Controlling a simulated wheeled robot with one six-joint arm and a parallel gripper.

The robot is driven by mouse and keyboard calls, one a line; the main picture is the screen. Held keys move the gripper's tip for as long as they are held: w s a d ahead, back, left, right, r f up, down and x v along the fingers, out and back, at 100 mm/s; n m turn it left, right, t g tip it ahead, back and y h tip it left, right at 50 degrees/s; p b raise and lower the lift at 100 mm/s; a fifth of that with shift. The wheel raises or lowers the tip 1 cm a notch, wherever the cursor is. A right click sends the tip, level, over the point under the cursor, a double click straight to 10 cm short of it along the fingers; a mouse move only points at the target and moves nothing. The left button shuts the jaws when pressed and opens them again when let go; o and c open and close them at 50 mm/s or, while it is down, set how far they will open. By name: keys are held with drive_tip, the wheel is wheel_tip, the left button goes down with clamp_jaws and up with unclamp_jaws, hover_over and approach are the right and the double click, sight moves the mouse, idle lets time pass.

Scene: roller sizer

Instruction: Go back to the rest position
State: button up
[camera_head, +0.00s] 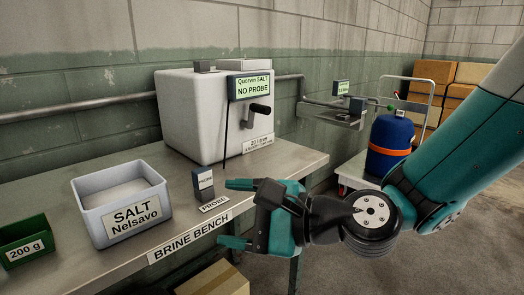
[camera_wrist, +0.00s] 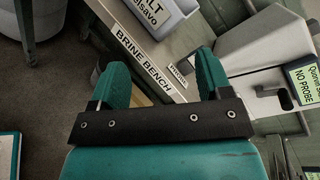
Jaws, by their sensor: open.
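My gripper (camera_head: 238,214) is teal with a black wrist and is in front of the bench's front edge at its right part. Its two fingers are apart, pointing left, with nothing between them. In the wrist view, my gripper (camera_wrist: 163,84) also shows spread and empty fingers, with the brine bench (camera_wrist: 138,48) edge beyond them. My arm reaches in from the right side of the head view. The probe holder (camera_head: 203,184), a small dark block with a pale face, stands on the bench just beyond the upper finger, above the PROBE label (camera_head: 214,205).
A white salt bin (camera_head: 134,221) and a green 200 g box (camera_head: 27,246) stand on the bench (camera_head: 64,270). A white tank (camera_head: 190,112) with a NO PROBE display (camera_head: 252,88) stands behind. A blue cylinder (camera_head: 390,141) is on a cart at right. A cardboard box (camera_head: 212,283) lies below.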

drive_tip(key=s+d+f+n+g+h, duration=0.1)
drive_tip(key=s+d+n+g+h, duration=0.2)
drive_tip(key=s+d+n+h, duration=0.45)
drive_tip(key=s+d+f+n+g+h, duration=0.1)
drive_tip(key=s+d+n+g+h, duration=0.3)
drive_tip(key=d+n, duration=0.7)
wheel_tip(320, 180, up, 20)
drive_tip(key=s+t+p, duration=0.1)
drive_tip(key=p, duration=1.9)
drive_tip(key=shift+d, duration=0.2)
drive_tip(key=shift+s+y, duration=0.1)
drive_tip(key=shift+y, duration=0.15)
